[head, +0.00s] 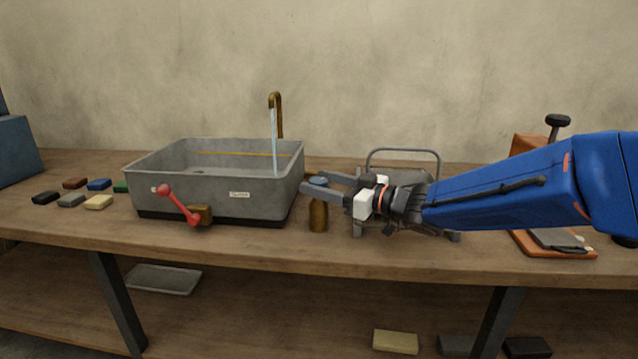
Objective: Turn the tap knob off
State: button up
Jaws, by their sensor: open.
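A brass post with a blue-grey round knob (318,181) on top stands on the bench just right of the grey basin (272,199). It looks like the tap knob. A curved brass spout (277,99) rises behind the basin, and a stream of water (274,140) runs from it into the basin. My gripper (313,183) reaches in from the right, level, with its jaws open. Its fingers appear on either side of the knob, one behind and one in front. I cannot tell whether they touch it.
A red lever (178,205) on a brass valve sticks out from the basin's front. Several coloured blocks (98,202) lie left of the basin. A grey metal frame (403,155) stands behind my gripper, and an orange-based device (555,244) is at the right.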

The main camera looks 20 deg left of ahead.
jog(key=v, duration=1.6)
jog(key=shift+d, duration=0.4)
jog(key=shift+s, duration=0.1)
